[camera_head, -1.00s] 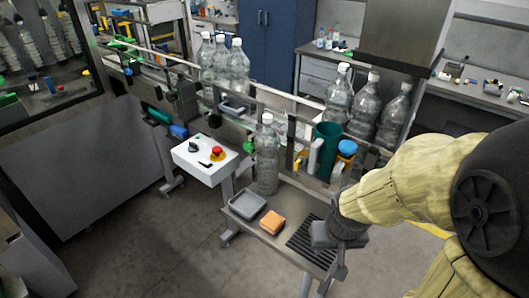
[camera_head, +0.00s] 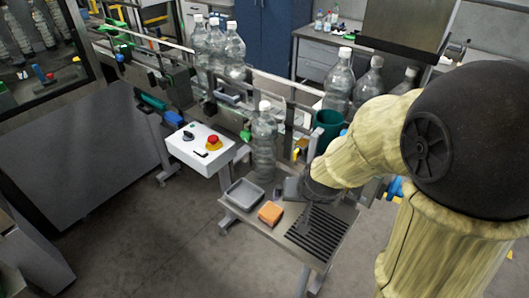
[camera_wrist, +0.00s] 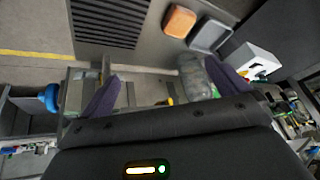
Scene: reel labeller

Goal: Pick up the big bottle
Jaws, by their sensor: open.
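A tall clear ribbed plastic bottle (camera_head: 264,148) with a white cap stands upright at the back left of the small metal side table (camera_head: 232,204). It is the nearest bottle; I cannot tell whether it is bigger than the others. My gripper (camera_head: 297,204) is to its right, low over the table, apart from it. In the wrist view my gripper (camera_wrist: 165,90) is open with nothing between its fingers. The bottle (camera_wrist: 192,76) shows there beyond the fingers, nearer the right finger, which hides part of it.
A grey tray (camera_head: 244,194), an orange sponge (camera_head: 270,213) and a slotted drain (camera_head: 318,235) are on the side table. A green container (camera_head: 328,122) stands behind my arm. More bottles (camera_head: 338,82) stand along the conveyor. A white control box (camera_head: 201,150) with a red button is left.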

